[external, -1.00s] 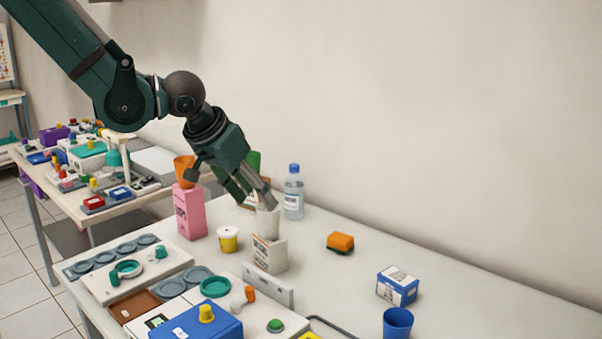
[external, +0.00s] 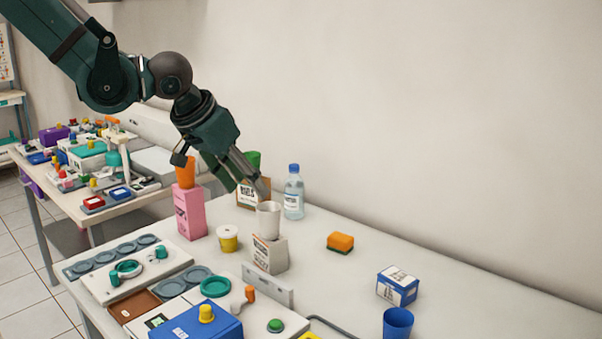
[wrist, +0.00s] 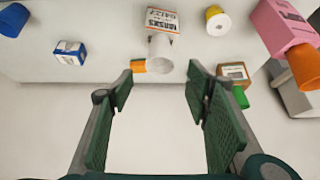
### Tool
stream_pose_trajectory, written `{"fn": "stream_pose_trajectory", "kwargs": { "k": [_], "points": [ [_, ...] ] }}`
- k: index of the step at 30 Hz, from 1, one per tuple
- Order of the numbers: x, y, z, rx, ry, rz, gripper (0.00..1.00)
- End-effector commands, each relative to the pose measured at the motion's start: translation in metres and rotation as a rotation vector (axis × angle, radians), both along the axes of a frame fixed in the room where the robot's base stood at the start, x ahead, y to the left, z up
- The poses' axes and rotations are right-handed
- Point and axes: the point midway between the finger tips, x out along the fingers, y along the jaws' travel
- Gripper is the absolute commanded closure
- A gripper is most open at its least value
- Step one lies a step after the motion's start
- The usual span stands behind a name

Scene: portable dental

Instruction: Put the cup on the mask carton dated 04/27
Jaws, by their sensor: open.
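A white cup (external: 268,220) stands upright on a small white carton (external: 268,254) on the table. In the wrist view the cup (wrist: 160,53) is just beyond my fingertips, and the carton (wrist: 163,20) shows dark lettering that looks like MASKS; its date is too small to read surely. My gripper (external: 252,183) is open and empty, up and to the left of the cup in the external view. In the wrist view its two fingers (wrist: 160,86) are spread apart with nothing between them.
An orange cup (external: 186,172) stands on a pink carton (external: 190,212), and a green cup (external: 253,160) on a brown carton (external: 246,194). A bottle (external: 293,194), yellow tub (external: 228,239), sponge (external: 340,242), blue-white carton (external: 397,287) and blue cup (external: 397,323) stand around.

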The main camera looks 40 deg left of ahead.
Motion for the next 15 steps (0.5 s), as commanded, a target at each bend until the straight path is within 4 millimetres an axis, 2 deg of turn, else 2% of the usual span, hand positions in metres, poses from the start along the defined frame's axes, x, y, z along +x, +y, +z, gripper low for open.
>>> {"fn": "stream_pose_trajectory", "kwargs": {
  "k": [10,15],
  "points": [
    [0.000,0.001,0.001,-0.001,0.000,0.001,0.52],
    [-0.003,0.010,0.008,-0.001,0.001,0.002,0.52]
  ]
}}
